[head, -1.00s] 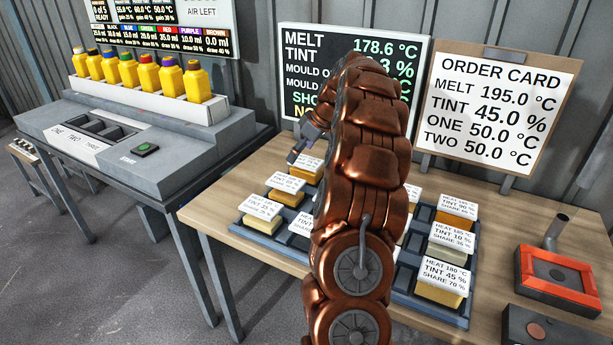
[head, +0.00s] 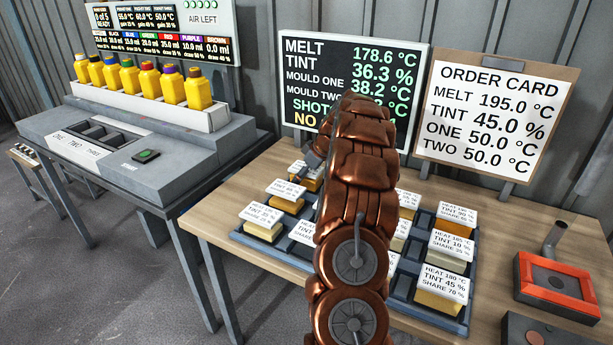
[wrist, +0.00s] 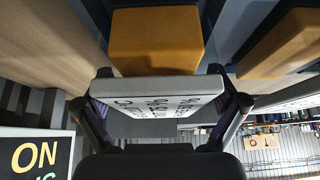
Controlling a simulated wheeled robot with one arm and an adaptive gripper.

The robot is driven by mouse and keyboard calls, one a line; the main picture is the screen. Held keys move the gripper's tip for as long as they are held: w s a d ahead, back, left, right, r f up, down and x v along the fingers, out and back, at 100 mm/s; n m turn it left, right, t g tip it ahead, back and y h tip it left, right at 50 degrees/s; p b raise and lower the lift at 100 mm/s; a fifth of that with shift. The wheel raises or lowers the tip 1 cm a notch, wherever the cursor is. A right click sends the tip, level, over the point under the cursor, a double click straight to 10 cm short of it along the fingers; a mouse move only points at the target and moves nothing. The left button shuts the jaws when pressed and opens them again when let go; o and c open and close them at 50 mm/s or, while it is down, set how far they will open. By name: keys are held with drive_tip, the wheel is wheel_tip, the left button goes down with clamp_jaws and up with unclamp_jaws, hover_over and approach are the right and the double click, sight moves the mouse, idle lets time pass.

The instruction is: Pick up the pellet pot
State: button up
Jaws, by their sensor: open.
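An orange pellet pot (wrist: 155,42) with a white label card (wrist: 160,92) fills the upper middle of the wrist view. My gripper (wrist: 160,106) is open, with one finger at each side of the card. I cannot tell whether the fingers touch it. In the head view the same pot (head: 313,185) is at the back left of the blue tray (head: 272,257), with my gripper (head: 312,158) just over it, partly hidden by my arm. Other labelled pots stand in the tray, including a yellow one (head: 262,232) and an orange one (head: 287,205).
Another orange pot (wrist: 282,42) is close on the right in the wrist view. The readings screen (head: 352,75) and order card (head: 490,115) stand behind the tray. A red-framed device (head: 556,285) is at right. A grey machine (head: 130,150) with several yellow bottles stands left.

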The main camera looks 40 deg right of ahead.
drive_tip(key=shift+f, duration=0.1)
drive_tip(key=c, duration=1.3)
